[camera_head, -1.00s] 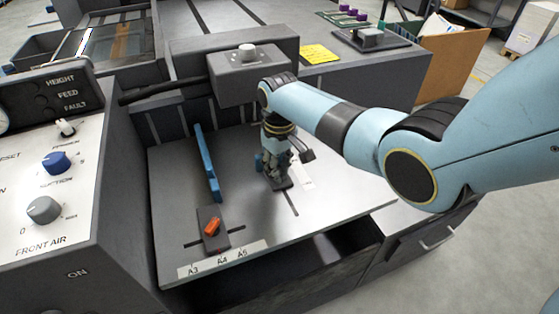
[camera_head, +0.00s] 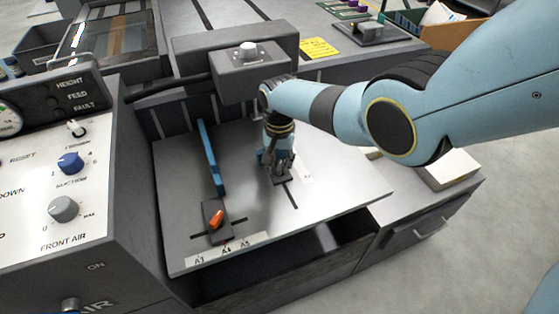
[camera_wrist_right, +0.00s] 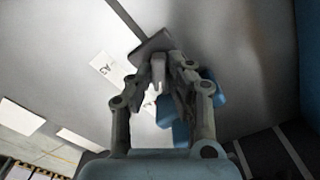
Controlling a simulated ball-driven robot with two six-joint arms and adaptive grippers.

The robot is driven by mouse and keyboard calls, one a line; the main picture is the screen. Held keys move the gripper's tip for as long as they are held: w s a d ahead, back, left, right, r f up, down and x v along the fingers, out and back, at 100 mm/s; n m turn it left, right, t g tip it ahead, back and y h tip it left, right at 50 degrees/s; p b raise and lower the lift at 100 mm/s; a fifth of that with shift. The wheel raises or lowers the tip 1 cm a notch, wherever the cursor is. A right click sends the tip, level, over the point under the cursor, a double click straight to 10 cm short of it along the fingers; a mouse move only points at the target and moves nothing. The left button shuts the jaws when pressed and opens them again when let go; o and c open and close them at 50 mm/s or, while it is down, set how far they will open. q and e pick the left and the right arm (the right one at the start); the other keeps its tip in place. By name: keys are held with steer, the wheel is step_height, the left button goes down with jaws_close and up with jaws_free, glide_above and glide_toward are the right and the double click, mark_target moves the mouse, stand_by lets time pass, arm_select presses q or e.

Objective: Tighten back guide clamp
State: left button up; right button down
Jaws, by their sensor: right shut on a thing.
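The metal feed plate (camera_head: 330,195) carries two clamps in slots. My right gripper (camera_head: 279,171) points down over the back guide clamp, whose dark base (camera_head: 284,181) shows just below the fingers. In the right wrist view, my gripper (camera_wrist_right: 160,82) is closed around the clamp's upper part, above the dark base (camera_wrist_right: 150,46). The fingers mostly hide its lever. Part of the blue back guide (camera_wrist_right: 212,88) shows beside the fingers. A long blue side guide (camera_head: 211,157) stands to the left, with its orange-levered clamp (camera_head: 217,218) at its near end. My left gripper is not in view.
A grey box with a white knob (camera_head: 248,52) overhangs the plate's rear. The control panel (camera_head: 40,200) stands at the left. A size label strip (camera_head: 226,252) lies along the plate's front edge. The plate's right part is clear.

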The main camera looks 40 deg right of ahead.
mark_target(280, 166)
steer(key=shift+m, duration=1)
steer(key=c, duration=1.3)
jaws_free()
step_height(280, 166, up, 12)
steer(key=shift+f, duration=0.1)
